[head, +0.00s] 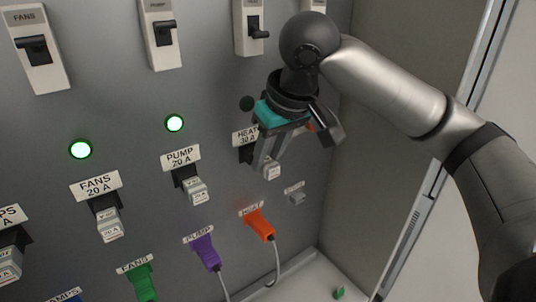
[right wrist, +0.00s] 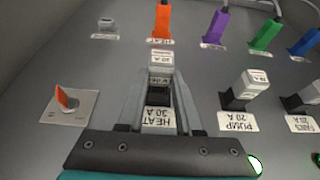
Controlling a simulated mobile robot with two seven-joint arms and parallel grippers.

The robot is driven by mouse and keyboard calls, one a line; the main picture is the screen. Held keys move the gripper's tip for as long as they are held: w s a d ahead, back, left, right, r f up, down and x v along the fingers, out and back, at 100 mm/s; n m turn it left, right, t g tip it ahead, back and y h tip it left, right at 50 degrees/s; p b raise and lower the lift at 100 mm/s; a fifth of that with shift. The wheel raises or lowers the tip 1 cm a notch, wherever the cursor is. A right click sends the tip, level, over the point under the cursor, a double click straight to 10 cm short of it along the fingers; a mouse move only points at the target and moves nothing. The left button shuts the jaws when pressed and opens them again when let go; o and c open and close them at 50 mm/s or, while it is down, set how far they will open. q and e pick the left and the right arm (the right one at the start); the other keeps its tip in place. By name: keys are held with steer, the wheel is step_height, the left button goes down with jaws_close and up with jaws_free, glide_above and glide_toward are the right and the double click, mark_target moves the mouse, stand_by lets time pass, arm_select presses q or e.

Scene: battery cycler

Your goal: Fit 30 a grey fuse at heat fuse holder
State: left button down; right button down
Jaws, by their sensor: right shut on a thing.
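A grey fuse (head: 271,170), marked 30 A, is between the fingertips of my right gripper (head: 264,158), which is shut on it. The same fuse (right wrist: 160,62) shows in the right wrist view with a finger on either side. The black heat fuse holder (right wrist: 158,96) lies between the fingers, directly beside the fuse and above the HEAT 30 A label (right wrist: 158,118). The fuse lines up with the holder and appears to meet it; I cannot tell how deep it sits. In the head view the fingers partly hide the holder. My left gripper is out of view.
The pump fuse (head: 196,190) and fans fuse (head: 110,225) sit in holders to the left, under lit green lamps. The heat lamp (head: 247,103) is dark. An orange plug (head: 259,225) is below. An orange switch (right wrist: 65,98) stands beside the gripper, near the cabinet's side wall.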

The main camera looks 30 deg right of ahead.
steer(key=shift+w, duration=0.75)
stand_by(0.3)
steer(key=c, duration=0.5)
jaws_free()
steer(key=v, duration=1.5)
steer(key=shift+a+r, duration=0.1)
